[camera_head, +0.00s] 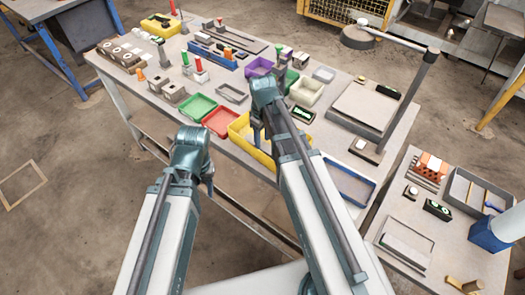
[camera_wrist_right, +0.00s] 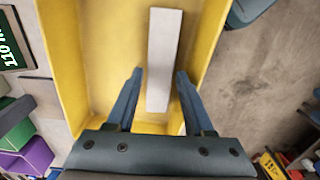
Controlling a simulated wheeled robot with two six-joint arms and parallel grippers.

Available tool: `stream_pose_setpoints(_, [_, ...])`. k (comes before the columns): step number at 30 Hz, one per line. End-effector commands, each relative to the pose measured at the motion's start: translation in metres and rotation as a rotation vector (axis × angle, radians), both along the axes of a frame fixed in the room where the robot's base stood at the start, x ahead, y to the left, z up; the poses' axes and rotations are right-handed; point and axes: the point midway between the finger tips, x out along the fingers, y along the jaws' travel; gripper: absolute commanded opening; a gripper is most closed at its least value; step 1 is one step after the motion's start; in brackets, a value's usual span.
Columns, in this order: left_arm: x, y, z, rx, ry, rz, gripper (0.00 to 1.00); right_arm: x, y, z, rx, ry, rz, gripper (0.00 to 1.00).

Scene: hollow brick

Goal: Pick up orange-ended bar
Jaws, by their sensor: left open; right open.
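A plain pale grey bar (camera_wrist_right: 163,55) lies lengthwise in the yellow bin (camera_wrist_right: 60,30) in the right wrist view. No orange end shows on it, so I cannot tell whether it is the orange-ended bar. My right gripper (camera_wrist_right: 160,76) is open, its two fingers on either side of the bar without visible contact. In the head view my right gripper (camera_head: 262,138) is at the yellow bin (camera_head: 240,127), and my arm hides much of the bin's inside. My left gripper (camera_head: 209,184) is open and empty, in front of the table's near edge.
Green (camera_head: 197,108) and red (camera_head: 218,121) trays stand left of the yellow bin. A purple bin (camera_head: 259,67) and a pale bin (camera_head: 306,90) stand behind. A blue-rimmed tray (camera_head: 348,184) is to the right. Posts and blocks fill the table's far left.

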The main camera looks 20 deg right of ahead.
Motion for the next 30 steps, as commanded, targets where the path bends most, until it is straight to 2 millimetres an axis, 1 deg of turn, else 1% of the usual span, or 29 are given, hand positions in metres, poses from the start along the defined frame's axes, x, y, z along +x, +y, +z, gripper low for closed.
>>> stream_pose_setpoints(1, [0.0,0.0,-0.014,0.0,0.0,0.0,0.5,-0.001,0.0,-0.014,0.0,0.0,0.0,0.53])
stream_pose_setpoints(6, [0.0,0.0,-0.032,0.0,0.0,0.0,0.5,-0.001,0.0,-0.032,0.0,0.0,0.0,0.53])
stream_pose_setpoints(15, [0.0,0.0,-0.031,0.0,0.0,0.0,0.5,-0.001,0.0,-0.031,0.0,0.0,0.0,0.53])
stream_pose_setpoints(17, [0.0,0.0,-0.031,0.0,0.0,0.0,0.5,-0.001,0.0,-0.031,0.0,0.0,0.0,0.42])
stream_pose_setpoints(21, [0.0,0.0,-0.031,0.0,0.0,0.0,0.5,-0.001,0.0,-0.031,0.0,0.0,0.0,0.17])
stream_pose_setpoints(24, [0.0,0.0,-0.031,0.0,0.0,0.0,0.5,-0.001,0.0,-0.031,0.0,0.0,0.0,0.0])
stream_pose_setpoints(30, [0.0,0.0,-0.031,0.0,0.0,0.0,0.5,-0.001,0.0,-0.031,0.0,0.0,0.0,0.0])
